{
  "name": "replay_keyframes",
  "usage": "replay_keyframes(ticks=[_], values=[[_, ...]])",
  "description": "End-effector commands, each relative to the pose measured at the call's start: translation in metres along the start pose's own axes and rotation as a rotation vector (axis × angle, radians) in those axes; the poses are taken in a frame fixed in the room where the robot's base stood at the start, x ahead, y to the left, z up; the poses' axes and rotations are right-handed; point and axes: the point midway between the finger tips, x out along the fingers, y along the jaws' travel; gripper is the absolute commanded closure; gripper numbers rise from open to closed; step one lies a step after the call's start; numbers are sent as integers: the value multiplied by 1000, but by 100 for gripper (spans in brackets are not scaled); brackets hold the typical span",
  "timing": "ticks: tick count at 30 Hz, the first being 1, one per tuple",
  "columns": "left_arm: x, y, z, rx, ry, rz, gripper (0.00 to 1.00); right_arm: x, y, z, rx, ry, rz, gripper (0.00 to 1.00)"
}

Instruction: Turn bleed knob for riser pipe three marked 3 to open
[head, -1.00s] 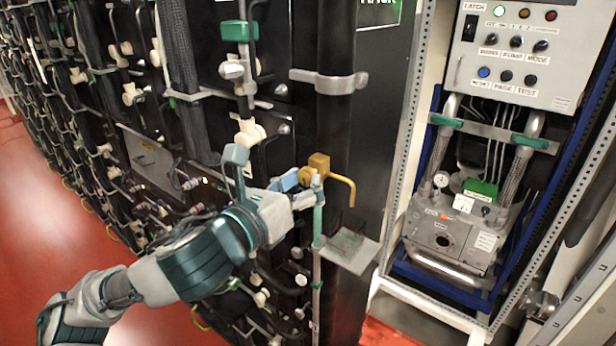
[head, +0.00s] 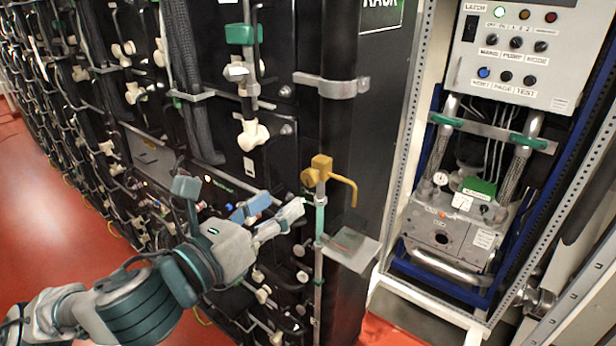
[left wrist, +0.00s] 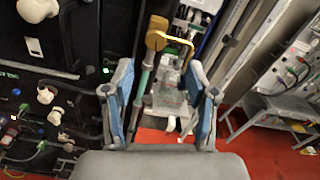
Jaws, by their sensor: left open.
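Several pale knobs and fittings sit along the dark rack. One large pale knob (head: 253,134) is above my left gripper in the head view, and smaller ones show at lower left in the left wrist view (left wrist: 45,95). I cannot read a mark 3 on any of them. My left gripper (head: 272,212) is open and empty in front of the rack, beside and below the brass tap (head: 320,172). In the left wrist view its blue-padded fingers (left wrist: 163,108) stand wide apart, with the brass tap (left wrist: 157,34) beyond them. My right gripper is not in view.
A thin green-sleeved pipe (head: 319,220) and a small drip plate (head: 352,253) stand below the tap. A control panel (head: 515,60) and a pump unit (head: 450,235) fill the cabinet at right. Red floor (head: 70,235) is free at left.

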Motion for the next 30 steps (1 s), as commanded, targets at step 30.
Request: replay_keyframes(ticks=[30], values=[[-78, 0, 0, 2, -2, 2, 42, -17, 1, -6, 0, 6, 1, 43]])
